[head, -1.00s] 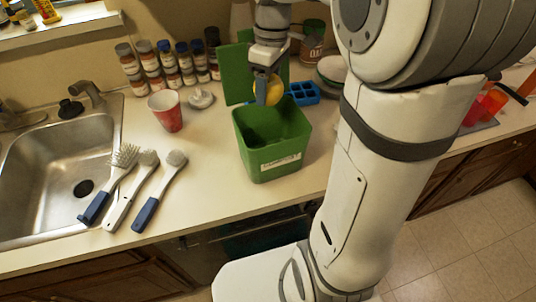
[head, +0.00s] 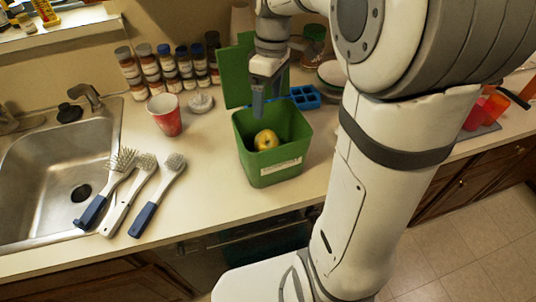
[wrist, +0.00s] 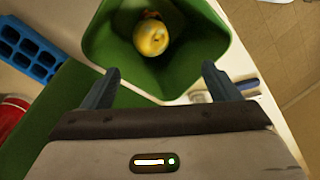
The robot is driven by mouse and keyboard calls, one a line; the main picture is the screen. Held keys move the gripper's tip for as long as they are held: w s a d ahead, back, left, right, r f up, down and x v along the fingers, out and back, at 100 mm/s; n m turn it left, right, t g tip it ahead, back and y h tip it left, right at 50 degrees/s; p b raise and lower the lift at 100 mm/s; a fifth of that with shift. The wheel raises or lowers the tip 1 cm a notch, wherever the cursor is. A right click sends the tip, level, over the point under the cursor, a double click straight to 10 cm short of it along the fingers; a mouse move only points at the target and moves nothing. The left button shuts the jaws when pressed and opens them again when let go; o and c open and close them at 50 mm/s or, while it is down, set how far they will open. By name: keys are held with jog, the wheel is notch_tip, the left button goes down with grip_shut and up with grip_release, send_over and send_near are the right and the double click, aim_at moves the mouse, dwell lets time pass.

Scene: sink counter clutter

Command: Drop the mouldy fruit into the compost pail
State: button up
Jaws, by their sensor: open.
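The mouldy fruit (head: 265,140) is yellow with a darker patch and lies inside the green compost pail (head: 275,178). In the wrist view the fruit (wrist: 151,37) sits within the walls of the pail (wrist: 196,62). The pail stands upright on the counter, its lid (head: 236,75) raised at the back. My gripper (head: 259,112) is above the back rim of the pail, open and empty. Its two fingers (wrist: 162,88) show apart in the wrist view, with the fruit beyond them and not touched.
Left of the pail are a red cup (head: 165,115), several brushes (head: 128,195) and the sink (head: 60,180). Spice jars (head: 168,68) line the wall. A blue tray (head: 305,96) lies behind the pail at right. Bare counter (head: 205,165) lies between brushes and pail.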

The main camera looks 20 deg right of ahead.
notch_tip(320, 180, up, 8)
jog(key=shift+w+d+f+b, duration=0.15)
jog(key=shift+w+d+b, duration=0.2)
jog(key=shift+w, duration=0.1)
jog(key=s+f+m+t, duration=0.2)
jog(key=s+f+m, duration=0.2)
jog(key=s, duration=0.3)
jog(key=s+a+f+m+t+h, duration=0.1)
jog(key=s+f+m+t, duration=0.1)
jog(key=s+f+m, duration=0.3)
jog(key=s+m, duration=0.1)
jog(key=s, duration=0.2)
jog(key=shift+s+a+f, duration=0.15)
jog(key=shift+s+f, duration=0.05)
dwell(0.5)
